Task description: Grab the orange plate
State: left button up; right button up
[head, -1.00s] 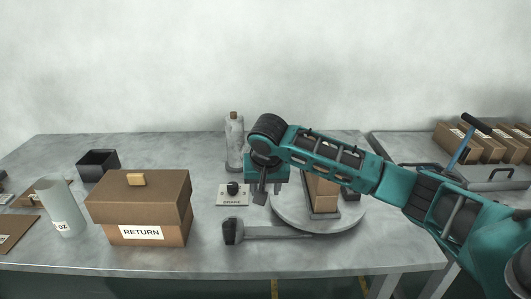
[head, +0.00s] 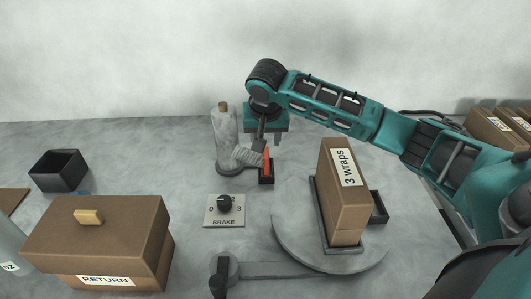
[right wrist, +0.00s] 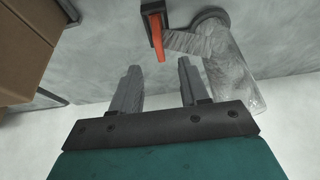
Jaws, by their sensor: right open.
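The orange plate (head: 266,161) stands upright in a small black holder (head: 266,179) on the table, beside the roll of clear film. A tail of film reaches from the roll to the plate. In the right wrist view the orange plate (right wrist: 157,37) is just beyond the fingertips, roughly in line with the gap between them. My right gripper (head: 269,138) is open and empty, above the plate in the head view; its two fingers (right wrist: 158,66) show apart in the right wrist view. My left gripper is not in view.
The film roll (head: 225,135) stands close left of the plate. A turntable (head: 290,235) holds a tall "3 wraps" carton (head: 343,190). A brake dial (head: 224,208), a RETURN box (head: 95,240) and a black bin (head: 58,170) are to the left. Table between bin and roll is clear.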

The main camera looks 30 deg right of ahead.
aim_at(266, 154)
jog(key=x, duration=0.6)
jog(key=shift+w+d+f, duration=0.15)
jog(key=shift+w+f, duration=0.1)
jog(key=shift+b+x, duration=0.4)
jog(key=shift+x, duration=2.7)
jog(key=shift+d+r, duration=0.1)
jog(key=shift+d, duration=0.1)
grip_shut()
